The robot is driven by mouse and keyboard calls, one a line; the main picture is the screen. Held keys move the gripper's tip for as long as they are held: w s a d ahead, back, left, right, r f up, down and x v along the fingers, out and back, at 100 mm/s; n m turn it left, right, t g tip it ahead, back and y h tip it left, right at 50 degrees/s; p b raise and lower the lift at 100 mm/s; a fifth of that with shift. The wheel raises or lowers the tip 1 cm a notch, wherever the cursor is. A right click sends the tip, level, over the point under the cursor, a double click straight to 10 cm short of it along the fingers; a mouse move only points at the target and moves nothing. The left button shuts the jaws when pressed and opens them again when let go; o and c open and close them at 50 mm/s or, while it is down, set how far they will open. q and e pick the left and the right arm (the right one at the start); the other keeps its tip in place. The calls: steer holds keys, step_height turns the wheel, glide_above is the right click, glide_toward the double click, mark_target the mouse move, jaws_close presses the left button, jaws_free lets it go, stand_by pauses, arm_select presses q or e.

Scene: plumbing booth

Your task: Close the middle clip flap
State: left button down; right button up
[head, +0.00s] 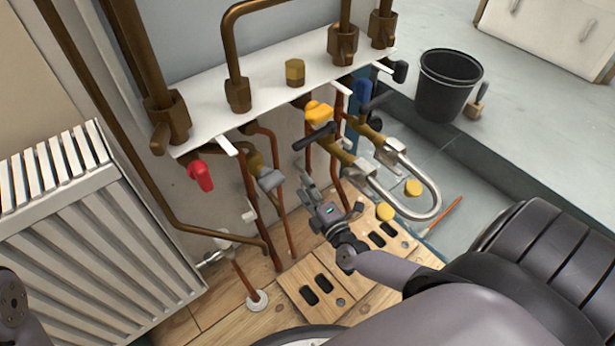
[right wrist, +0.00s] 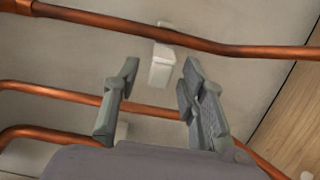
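A white clip (right wrist: 162,62) sits on a copper pipe in the right wrist view. Its block sticks out on the near side of the pipe, with a small part showing beyond it. I cannot tell how its flap stands. My right gripper (right wrist: 160,82) is open and empty, its fingers apart on either side of the clip's line, not visibly touching it. In the head view the right gripper (head: 308,190) is near the vertical copper pipes below the white shelf. Another pale clip part (right wrist: 122,130) is partly hidden behind the left finger. My left gripper is not in view.
Copper pipes (head: 254,200) run below the white shelf (head: 270,92), with valves and a looped metal hose (head: 432,205) to the right. A white radiator (head: 85,240) stands left. Wooden boards with slots (head: 318,285) lie below. A black bucket (head: 447,85) stands at the back right.

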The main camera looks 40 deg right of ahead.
steer(key=shift+c, duration=0.5)
jaws_close()
